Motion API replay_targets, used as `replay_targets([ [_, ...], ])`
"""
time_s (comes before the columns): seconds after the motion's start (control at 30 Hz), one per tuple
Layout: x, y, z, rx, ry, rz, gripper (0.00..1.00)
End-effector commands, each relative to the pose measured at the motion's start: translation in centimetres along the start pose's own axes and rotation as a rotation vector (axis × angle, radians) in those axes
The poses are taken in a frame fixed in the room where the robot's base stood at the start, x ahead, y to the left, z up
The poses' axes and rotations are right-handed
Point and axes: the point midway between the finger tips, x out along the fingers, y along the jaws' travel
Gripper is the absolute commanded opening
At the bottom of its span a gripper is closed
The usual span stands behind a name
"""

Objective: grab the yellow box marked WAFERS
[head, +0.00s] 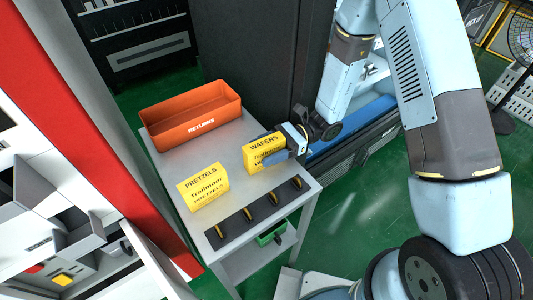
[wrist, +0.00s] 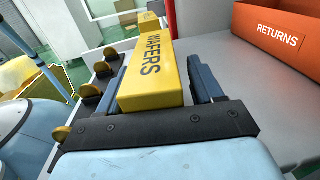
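The yellow box marked WAFERS (head: 257,151) stands upright on the grey table, right of its middle. My gripper (head: 275,147) is at the box from the right, with a blue finger across its lower front. In the wrist view the WAFERS box (wrist: 151,78) lies between the two blue fingers of my gripper (wrist: 158,64). The right finger shows a narrow gap to the box; the left finger is very close to it, and contact there is unclear. The fingers look open around the box.
A yellow PRETZELS box (head: 203,187) stands to the left on the table (head: 232,163). An orange RETURNS bin (head: 193,115) is at the back. A black strip (head: 258,213) with several yellow-edged discs lies along the front edge. A green object (head: 271,234) is on the lower shelf.

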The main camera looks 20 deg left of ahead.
Motion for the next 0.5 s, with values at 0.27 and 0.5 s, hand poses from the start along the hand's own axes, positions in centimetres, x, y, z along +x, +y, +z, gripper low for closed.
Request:
replay_targets([
  [0.27,-0.02,0.01,0.00,0.000,0.000,0.000,0.38],
  [0.5,-0.02,0.01,0.00,0.000,0.000,0.000,0.15],
])
